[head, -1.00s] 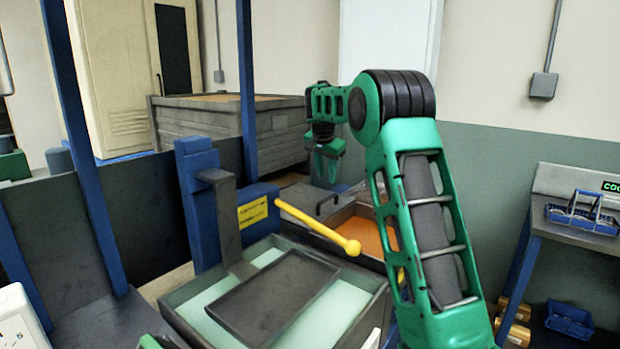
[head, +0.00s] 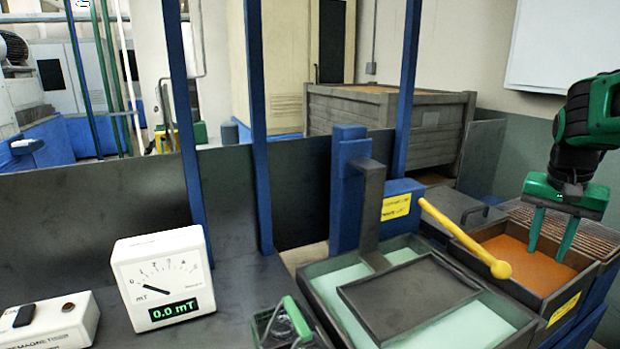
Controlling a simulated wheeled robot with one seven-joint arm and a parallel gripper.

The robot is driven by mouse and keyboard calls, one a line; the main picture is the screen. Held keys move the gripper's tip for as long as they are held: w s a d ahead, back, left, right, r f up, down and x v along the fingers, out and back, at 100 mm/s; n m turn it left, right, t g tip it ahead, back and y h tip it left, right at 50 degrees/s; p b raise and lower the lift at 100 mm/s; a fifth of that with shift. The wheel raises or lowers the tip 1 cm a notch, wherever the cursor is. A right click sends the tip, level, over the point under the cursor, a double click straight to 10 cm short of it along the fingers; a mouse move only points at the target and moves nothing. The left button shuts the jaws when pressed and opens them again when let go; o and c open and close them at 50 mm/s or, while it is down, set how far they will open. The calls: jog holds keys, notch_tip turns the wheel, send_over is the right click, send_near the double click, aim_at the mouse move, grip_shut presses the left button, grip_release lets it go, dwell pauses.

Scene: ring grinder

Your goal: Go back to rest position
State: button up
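My gripper (head: 552,235) is at the right of the head view, pointing down over the bin with orange-brown contents (head: 512,250). Its two green fingers are apart, with nothing seen between them. I cannot tell how far the fingertips are above the orange surface. The upper part of my arm runs out of the picture at the right edge.
A tank with pale green liquid (head: 345,283) holds a dark plate (head: 410,296). A yellow lever (head: 465,236) reaches over between tank and bin. A meter reading 0.0 mT (head: 163,278) and a magnet box (head: 48,325) stand left. A blue post (head: 350,190) rises behind.

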jog(key=s+a+f+n, duration=0.1)
jog(key=s+a+f, duration=0.1)
jog(key=s, duration=0.5)
jog(key=s+a+f+n+g+y, duration=0.1)
jog(key=s+a+f, duration=0.2)
jog(key=s, duration=0.5)
jog(key=s+a+f+n+y, duration=0.1)
jog(key=s+a+f, duration=0.2)
jog(key=s, duration=0.5)
jog(key=shift+a+f, duration=0.2)
jog(key=shift+f, duration=0.45)
jog(key=shift+w+f+g, duration=0.25)
jog(key=shift+w+g, duration=0.05)
jog(key=shift+w, duration=0.3)
jog(key=shift+s, duration=0.1)
